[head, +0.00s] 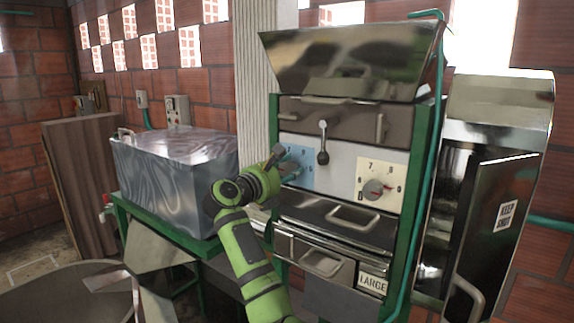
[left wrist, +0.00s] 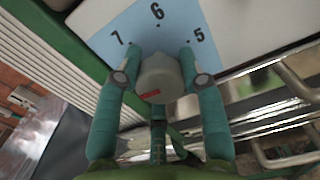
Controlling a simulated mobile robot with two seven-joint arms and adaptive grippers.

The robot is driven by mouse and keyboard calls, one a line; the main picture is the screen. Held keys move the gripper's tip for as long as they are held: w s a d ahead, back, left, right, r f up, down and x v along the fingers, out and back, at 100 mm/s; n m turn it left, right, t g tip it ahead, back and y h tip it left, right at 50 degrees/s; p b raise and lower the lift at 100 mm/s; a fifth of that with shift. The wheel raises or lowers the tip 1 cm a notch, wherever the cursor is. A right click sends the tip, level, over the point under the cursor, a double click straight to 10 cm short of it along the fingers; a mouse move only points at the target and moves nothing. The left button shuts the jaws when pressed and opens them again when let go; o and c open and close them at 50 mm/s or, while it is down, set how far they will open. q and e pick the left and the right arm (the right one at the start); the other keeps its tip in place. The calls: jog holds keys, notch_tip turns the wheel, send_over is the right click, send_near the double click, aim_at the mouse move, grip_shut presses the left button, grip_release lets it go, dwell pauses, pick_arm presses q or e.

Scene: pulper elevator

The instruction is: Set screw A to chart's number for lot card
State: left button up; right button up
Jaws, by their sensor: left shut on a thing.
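My left gripper (head: 281,160) is at the blue dial plate (head: 302,178) on the left of the machine's pale panel. In the left wrist view its fingers (left wrist: 160,60) are shut on a grey knob (left wrist: 160,80), one on each side. The blue plate (left wrist: 125,28) shows 7, 6 and 5 beyond the knob. A red mark is on the knob's near side; which number the knob points to is unclear. No letter A shows. A card reading LARGE (head: 373,283) is on the lower front. No chart is readable. My right gripper is not in view.
A cream dial plate (head: 394,176) with its own knob (head: 374,189) is at right. A black-knobbed lever (head: 323,143) stands between the dials. Drawer handles (head: 352,218) stick out below. A grey metal bin (head: 175,170) stands left; a sign (head: 505,216) is on the right cabinet.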

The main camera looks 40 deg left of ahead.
pick_arm(q)
jog(key=shift+r+n, duration=0.15)
jog(key=shift+n, duration=0.35)
jog(key=o, duration=1)
jog(key=shift+o, duration=0.8)
jog(key=shift+s, duration=0.1)
jog(key=s+d, duration=0.1)
jog(key=s, duration=1)
jog(key=shift+s, duration=0.35)
jog(key=shift+d, duration=0.1)
